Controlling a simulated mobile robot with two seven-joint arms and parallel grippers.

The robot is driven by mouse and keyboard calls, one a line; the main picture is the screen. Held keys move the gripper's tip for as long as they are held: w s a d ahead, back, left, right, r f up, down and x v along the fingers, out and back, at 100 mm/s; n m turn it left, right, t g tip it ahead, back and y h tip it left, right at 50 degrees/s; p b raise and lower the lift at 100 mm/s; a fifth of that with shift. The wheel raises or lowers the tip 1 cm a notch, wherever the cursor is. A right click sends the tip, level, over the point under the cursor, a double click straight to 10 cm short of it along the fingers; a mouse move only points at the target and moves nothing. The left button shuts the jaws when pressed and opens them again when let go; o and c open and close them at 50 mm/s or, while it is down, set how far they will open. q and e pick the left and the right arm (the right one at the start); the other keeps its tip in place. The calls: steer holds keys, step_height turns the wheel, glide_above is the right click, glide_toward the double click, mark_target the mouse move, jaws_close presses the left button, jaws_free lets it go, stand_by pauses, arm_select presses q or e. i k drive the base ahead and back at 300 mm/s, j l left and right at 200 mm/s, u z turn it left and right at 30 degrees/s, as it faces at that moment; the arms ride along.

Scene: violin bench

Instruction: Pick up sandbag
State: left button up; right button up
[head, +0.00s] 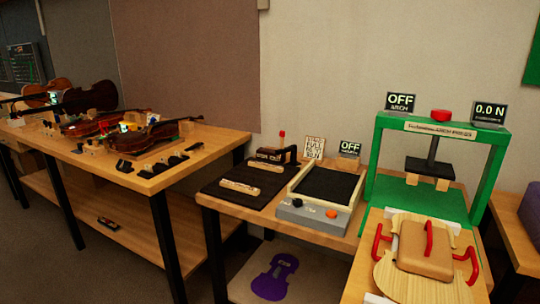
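What looks like the sandbag (418,258) is a tan, rounded pad with a red strap-like handle (429,238) standing up on top. It lies on a pale wooden violin-shaped plate (392,277) on the bench at the lower right. Red handle-shaped parts (378,240) stand on the left and right sides of the plate. Neither of my grippers is in the head view.
A green press (379,165) with a red button stands just behind the plate. A grey device (312,219) with a dark bed and a dark mat (217,188) lie to the left. Violins (150,138) and small parts crowd the left bench. A purple violin shape (275,278) lies below.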

mark_target(424, 250)
steer(key=k+l+z, duration=0.15)
steer(key=z, duration=0.9)
